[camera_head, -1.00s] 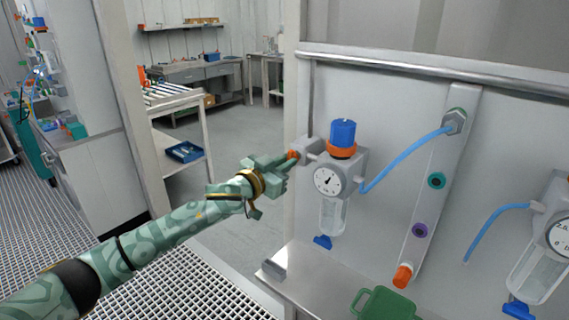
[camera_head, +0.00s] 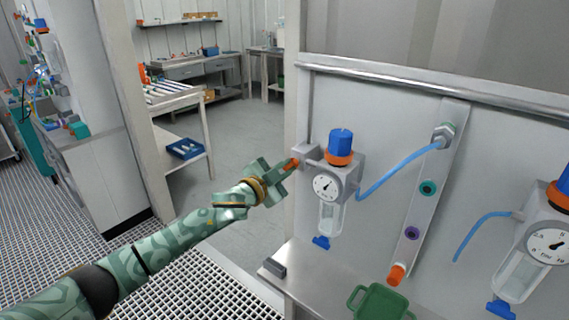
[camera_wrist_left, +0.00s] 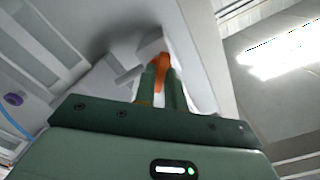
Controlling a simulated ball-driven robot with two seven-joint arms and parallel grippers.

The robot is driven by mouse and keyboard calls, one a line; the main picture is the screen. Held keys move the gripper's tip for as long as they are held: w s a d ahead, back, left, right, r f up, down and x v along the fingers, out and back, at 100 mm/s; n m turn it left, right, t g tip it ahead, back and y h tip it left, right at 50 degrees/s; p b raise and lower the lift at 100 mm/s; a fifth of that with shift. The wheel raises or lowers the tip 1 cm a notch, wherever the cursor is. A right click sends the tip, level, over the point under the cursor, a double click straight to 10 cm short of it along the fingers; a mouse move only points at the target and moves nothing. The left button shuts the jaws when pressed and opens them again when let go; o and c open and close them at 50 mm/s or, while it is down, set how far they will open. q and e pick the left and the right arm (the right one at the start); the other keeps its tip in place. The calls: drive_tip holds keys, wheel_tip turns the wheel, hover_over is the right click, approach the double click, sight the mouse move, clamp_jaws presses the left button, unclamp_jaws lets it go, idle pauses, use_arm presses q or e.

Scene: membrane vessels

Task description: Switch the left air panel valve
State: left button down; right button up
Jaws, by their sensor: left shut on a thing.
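The left air panel valve has an orange handle (camera_head: 291,164) on a grey block (camera_head: 305,152) at the panel's left edge, left of a regulator (camera_head: 325,184) with a blue knob and a round gauge. My left gripper (camera_head: 284,169) is shut on the orange handle. In the left wrist view the orange handle (camera_wrist_left: 161,68) shows between the two green fingers (camera_wrist_left: 160,84), in front of the grey block. The fingers hide part of the handle. My right gripper is in neither view.
A second regulator (camera_head: 535,245) stands at the right, with blue hoses between. A grey post (camera_head: 297,100) borders the panel's left side. Open floor lies behind my left arm.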

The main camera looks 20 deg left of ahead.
use_arm(q)
drive_tip(key=m+p, duration=0.1)
drive_tip(key=m, duration=0.3)
drive_tip(key=shift+m+p, duration=0.3)
drive_tip(key=m+p, duration=0.1)
drive_tip(key=m, duration=0.3)
drive_tip(key=shift+f+m, duration=0.1)
drive_tip(key=shift+m, duration=0.2)
drive_tip(key=c, duration=1.5)
unclamp_jaws()
drive_tip(key=shift+o, duration=0.2)
drive_tip(key=shift+s+a, duration=0.1)
drive_tip(key=shift+s, duration=0.1)
drive_tip(key=p+v, duration=0.1)
drive_tip(key=v, duration=1.5)
drive_tip(key=shift+p, duration=0.35)
